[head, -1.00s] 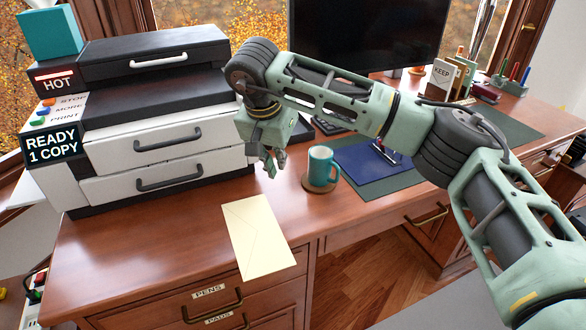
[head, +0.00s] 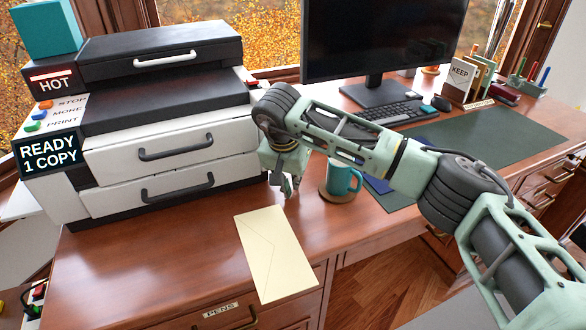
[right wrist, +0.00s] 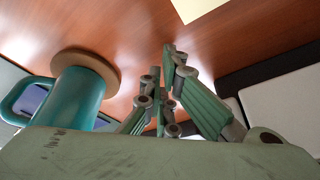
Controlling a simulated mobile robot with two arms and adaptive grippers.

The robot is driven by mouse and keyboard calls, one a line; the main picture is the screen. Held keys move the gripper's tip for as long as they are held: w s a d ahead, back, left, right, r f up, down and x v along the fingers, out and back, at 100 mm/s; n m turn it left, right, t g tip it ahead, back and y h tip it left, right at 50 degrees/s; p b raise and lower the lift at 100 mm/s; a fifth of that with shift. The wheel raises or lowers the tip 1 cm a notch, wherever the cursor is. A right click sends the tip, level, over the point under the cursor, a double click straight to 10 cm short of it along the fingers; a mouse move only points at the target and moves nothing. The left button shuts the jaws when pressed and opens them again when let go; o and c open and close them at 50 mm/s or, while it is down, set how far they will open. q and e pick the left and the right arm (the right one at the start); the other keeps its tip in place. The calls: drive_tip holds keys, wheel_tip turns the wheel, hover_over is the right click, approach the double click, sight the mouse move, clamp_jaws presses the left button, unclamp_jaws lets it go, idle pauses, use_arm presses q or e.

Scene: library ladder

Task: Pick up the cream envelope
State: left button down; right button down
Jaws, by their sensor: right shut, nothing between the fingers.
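The cream envelope (head: 273,253) lies flat on the wooden desk, its near end at the desk's front edge above the drawer labelled PENS. A corner of the envelope (right wrist: 198,8) shows at the top of the right wrist view. My right gripper (head: 287,190) is above the desk just behind the envelope's far end, between the printer and the teal mug. It is shut and empty, apart from the envelope. In the right wrist view its fingers (right wrist: 170,75) come together over bare wood. My left gripper is not in view.
The teal mug (head: 341,178) stands on a round coaster (head: 338,196) close to the right of my gripper. The large printer (head: 160,145) stands close on the left. A blue folder, a keyboard (head: 390,112) and a monitor (head: 380,40) are farther back. Bare desk lies left of the envelope.

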drive_tip(key=shift+s+a, duration=0.3)
drive_tip(key=shift+s, duration=0.4)
drive_tip(key=shift+s+a, duration=0.3)
drive_tip(key=shift+s, duration=0.4)
drive_tip(key=shift+r, duration=0.1)
